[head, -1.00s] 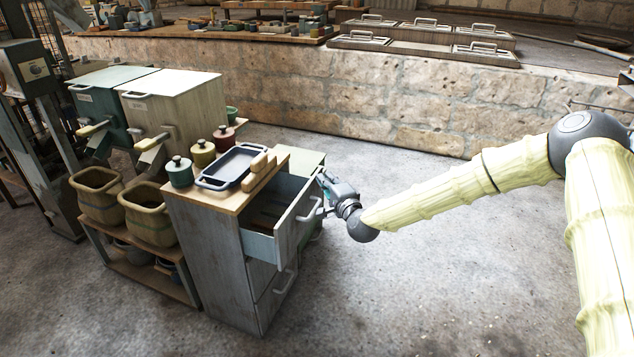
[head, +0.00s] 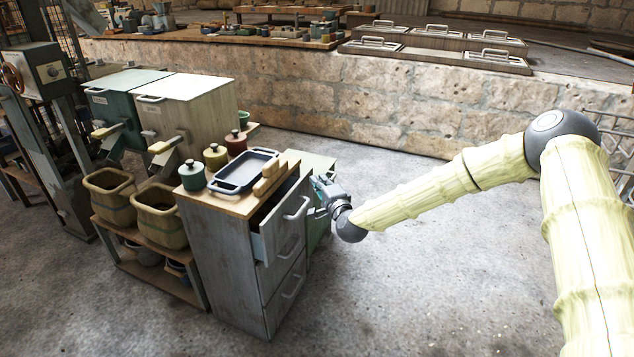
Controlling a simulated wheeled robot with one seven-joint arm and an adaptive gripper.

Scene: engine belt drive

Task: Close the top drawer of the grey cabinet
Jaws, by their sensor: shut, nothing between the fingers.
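The grey cabinet (head: 222,268) stands left of centre with a wooden top. Its top drawer (head: 283,222) is partly open, sticking out a short way to the right, with a dark gap behind its front. A pale handle (head: 297,209) is on the drawer front. The lower drawers (head: 283,290) sit flush. My gripper (head: 319,190) is shut and empty at the far end of the top drawer's front. Its fingertips are small here, and I cannot tell whether they touch the front.
A blue tray (head: 243,172), lidded jars (head: 192,176) and wooden pieces (head: 269,178) stand on the cabinet top. A green cabinet (head: 318,232) stands just behind. Woven baskets (head: 160,213) are on a rack at the left.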

